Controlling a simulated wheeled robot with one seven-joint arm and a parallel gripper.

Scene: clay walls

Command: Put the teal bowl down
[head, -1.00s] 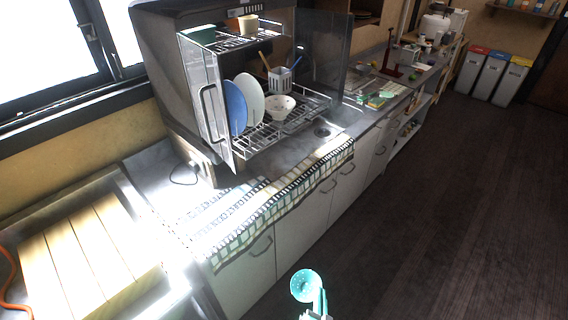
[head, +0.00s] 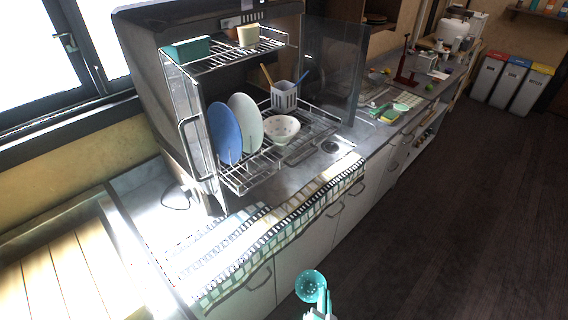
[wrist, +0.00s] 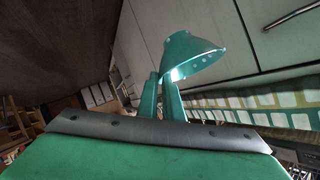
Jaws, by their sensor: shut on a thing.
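The teal bowl (head: 310,286) is at the bottom of the head view, in front of the white cabinet doors. It has small holes or dots and is tilted on its side, its open side facing up and left. My gripper (head: 322,306) is shut on its rim. In the wrist view the teal bowl (wrist: 190,56) stands out beyond the fingertips, and my gripper (wrist: 168,78) pinches its edge. The bowl is in the air, apart from the counter.
A patterned cloth (head: 270,240) lies along the counter's front edge. An open dish cabinet holds a blue plate (head: 224,133), a pale plate (head: 246,122), a white bowl (head: 281,129) and a utensil holder (head: 285,96). Its glass door (head: 334,70) stands open. A wooden slatted board (head: 55,285) is at left.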

